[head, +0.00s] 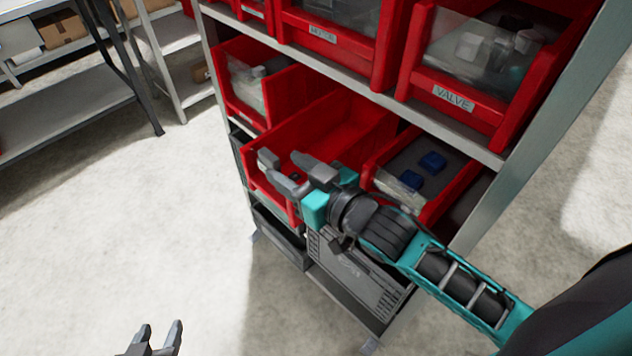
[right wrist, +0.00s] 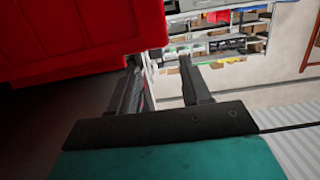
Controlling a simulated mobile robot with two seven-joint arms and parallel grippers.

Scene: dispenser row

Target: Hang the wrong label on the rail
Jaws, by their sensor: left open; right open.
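My right gripper (head: 276,172) is open at the front of a red bin (head: 335,125) in the lower row. In the right wrist view its two fingers (right wrist: 162,80) stand apart with nothing between them, beside a red bin wall (right wrist: 80,35). A label reading VALVE (head: 453,98) is on the upper right bin. Another label (head: 323,34), too small to read surely, is on the upper middle bin. My left gripper (head: 152,338) is open and empty over the floor, partly cut off. I cannot make out the rail.
A grey shelf edge (head: 370,95) runs above the lower bins. Dark containers (head: 350,285) stand low under them. A side shelving unit (head: 70,115) is at the left. The floor (head: 130,230) between is clear.

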